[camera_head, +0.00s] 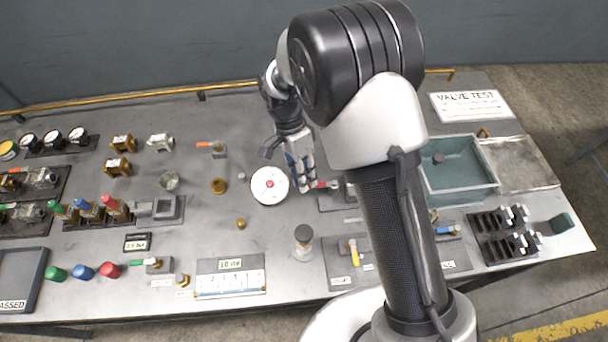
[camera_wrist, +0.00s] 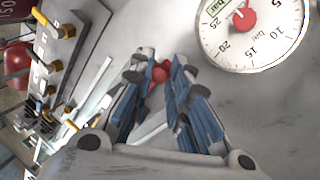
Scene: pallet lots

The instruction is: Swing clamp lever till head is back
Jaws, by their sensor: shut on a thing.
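The clamp lever's red end (camera_wrist: 158,76) shows between my fingers in the wrist view. In the head view a red part of the lever (camera_head: 325,184) shows just right of my fingertips. My gripper (camera_head: 306,187), with blue finger pads, reaches down just right of the round white gauge. In the wrist view my gripper (camera_wrist: 162,68) is shut on the lever. The clamp's head and most of its base are hidden behind my fingers and arm, so I cannot tell how the head stands.
The white dial gauge (camera_head: 270,185) lies close left of my gripper; it also shows in the wrist view (camera_wrist: 285,30). A yellow-handled valve (camera_head: 354,252) stands in front. A teal tray (camera_head: 460,196) is at right. Brass fittings (camera_head: 218,186) stand left. My arm covers the bench centre.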

